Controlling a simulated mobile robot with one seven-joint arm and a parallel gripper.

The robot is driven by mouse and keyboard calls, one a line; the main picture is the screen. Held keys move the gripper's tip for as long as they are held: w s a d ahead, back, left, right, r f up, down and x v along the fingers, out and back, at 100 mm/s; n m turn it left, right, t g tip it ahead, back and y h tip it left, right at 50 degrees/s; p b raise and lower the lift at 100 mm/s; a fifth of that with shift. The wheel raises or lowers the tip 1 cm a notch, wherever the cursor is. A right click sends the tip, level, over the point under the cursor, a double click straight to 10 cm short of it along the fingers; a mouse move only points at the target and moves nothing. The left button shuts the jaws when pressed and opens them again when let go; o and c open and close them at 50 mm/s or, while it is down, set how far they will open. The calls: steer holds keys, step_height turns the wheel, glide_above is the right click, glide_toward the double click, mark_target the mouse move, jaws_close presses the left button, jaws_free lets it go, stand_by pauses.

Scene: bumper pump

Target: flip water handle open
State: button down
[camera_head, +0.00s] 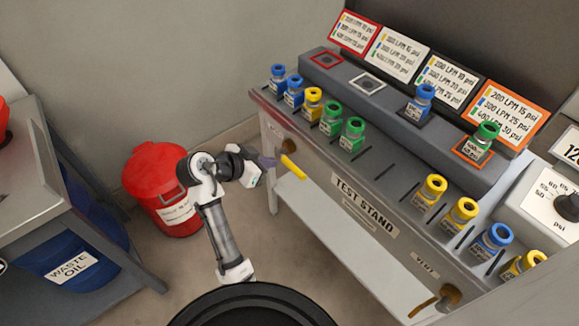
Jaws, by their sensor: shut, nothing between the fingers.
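A yellow handle (293,167) sticks out from the left part of the test stand's front panel, just below a brown round fitting (289,146). It points down and to the right. I take it for the water handle; the small label near it is too small to read. My gripper (271,162) is shut and empty. It is just left of the yellow handle, with its fingertips pointing at the handle's upper end. I cannot tell whether they touch it.
The grey test stand (330,180) carries several blue, yellow and green fittings on top. A second brown fitting (449,297) sits low at its right end, by a vent label. A red bin (160,190) stands behind my arm, and a metal table (75,160) stands at left.

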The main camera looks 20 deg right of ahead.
steer(key=p, duration=0.2)
glide_above(290, 168)
steer(key=s+a, duration=0.2)
steer(key=s, duration=0.1)
step_height(290, 168, down, 4)
steer(key=f, duration=0.2)
steer(key=d+f, duration=0.1)
steer(key=shift+w+f+p, duration=0.15)
steer(key=shift+w+p, duration=0.15)
steer(key=shift+f, duration=0.55)
steer(key=shift+w+f, duration=0.1)
steer(key=shift+f, duration=0.05)
